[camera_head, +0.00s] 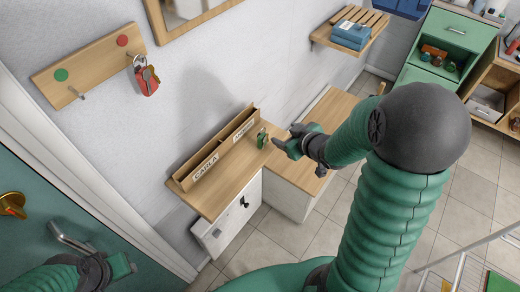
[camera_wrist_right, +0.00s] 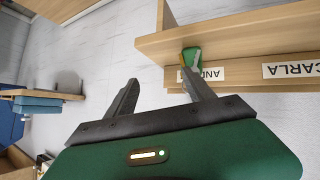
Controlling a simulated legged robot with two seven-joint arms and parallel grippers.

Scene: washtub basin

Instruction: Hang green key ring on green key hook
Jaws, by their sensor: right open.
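A green key ring (camera_head: 262,138) is at the right end of the wooden letter rack on the cabinet. In the right wrist view the green key ring (camera_wrist_right: 190,57) shows just beyond one finger, in front of the rack's label. My right gripper (camera_head: 277,143) is open and empty, close to the right of the key ring; its fingers spread apart in the wrist view (camera_wrist_right: 158,85). The green key hook (camera_head: 79,94) is an empty metal hook under a green dot on the wooden wall board (camera_head: 88,66). My left gripper (camera_head: 121,265) is at the bottom left; its fingers are unclear.
A red key ring (camera_head: 147,80) hangs under the red dot. The letter rack (camera_head: 215,155) stands on a wooden-topped cabinet (camera_head: 226,192) against the wall. A lower wooden bench (camera_head: 330,115) is to its right. A teal door (camera_head: 40,190) is at the left.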

